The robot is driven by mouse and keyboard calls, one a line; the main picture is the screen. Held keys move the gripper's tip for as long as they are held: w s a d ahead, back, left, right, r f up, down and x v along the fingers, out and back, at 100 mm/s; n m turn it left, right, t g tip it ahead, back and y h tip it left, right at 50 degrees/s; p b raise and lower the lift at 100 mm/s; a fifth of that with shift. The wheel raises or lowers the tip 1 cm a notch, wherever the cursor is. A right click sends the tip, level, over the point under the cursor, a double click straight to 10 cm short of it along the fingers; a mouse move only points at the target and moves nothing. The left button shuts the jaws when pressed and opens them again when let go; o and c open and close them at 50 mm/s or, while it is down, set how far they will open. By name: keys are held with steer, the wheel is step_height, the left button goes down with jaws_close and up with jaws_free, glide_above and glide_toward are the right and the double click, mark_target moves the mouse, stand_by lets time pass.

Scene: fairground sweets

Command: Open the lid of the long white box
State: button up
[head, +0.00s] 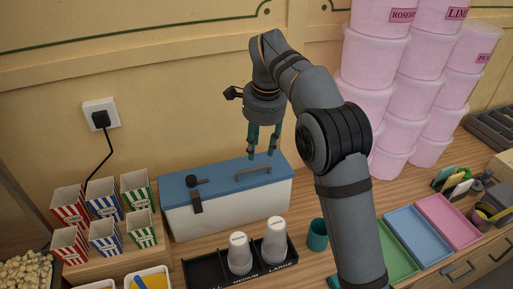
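The long white box (230,211) stands against the back of the counter, left of centre. Its blue lid (222,175) lies flat and closed on it. A grey bar handle (254,172) sits on the right part of the lid. A dark latch-like fitting (196,200) sits on the left part and hangs over the front face. My gripper (261,156) points down over the right part of the lid, close to the handle. Its two teal fingers are apart with nothing between them. I cannot tell the exact gap between the fingertips and the handle.
A black tray (205,272) with stacked white cups (274,240) stands in front of the box. Striped popcorn cartons (105,235) are at left. A teal cup (317,235), coloured trays (412,233) and tall pink tub stacks (375,55) are at right.

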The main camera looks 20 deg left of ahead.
mark_target(252, 170)
steer(key=a+f, duration=0.1)
steer(key=f, duration=0.2)
steer(key=w+f, duration=0.1)
steer(key=f, duration=0.2)
steer(key=a+f, duration=0.1)
steer(key=f, duration=0.2)
steer(key=shift+w+a+f, duration=0.15)
steer(key=shift+a+f, duration=0.15)
steer(key=shift+c, duration=0.3)
jaws_close()
stand_by(0.4)
